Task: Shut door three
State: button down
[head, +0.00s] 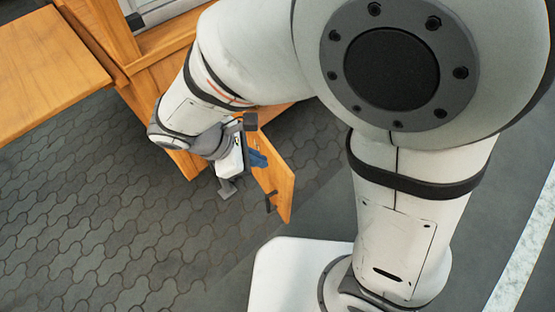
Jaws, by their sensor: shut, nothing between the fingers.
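A wooden door (278,182) stands swung out from a wooden cabinet (165,45) in the middle of the head view. A dark handle (270,201) is on its lower part. I cannot read a number on it, so I cannot tell whether it is door three. My gripper (258,159), with blue fingertips, is shut and empty at the upper left part of this door. I cannot tell whether it touches the door. My arm hides much of the cabinet front and the door's upper edge.
A flat wooden panel or top (45,60) juts out at the upper left. Grey paving (70,220) lies clear at the lower left. Smooth dark ground with a white line (525,250) is at the right.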

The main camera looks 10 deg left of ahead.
jog(key=s+a+f+n+t+b, duration=0.3)
jog(key=s+a+f+n, duration=0.15)
jog(key=a+f, duration=0.2)
jog(key=b, duration=0.5)
send_near(283, 178)
jog(key=shift+x, duration=2.8)
jog(key=shift+r, duration=0.1)
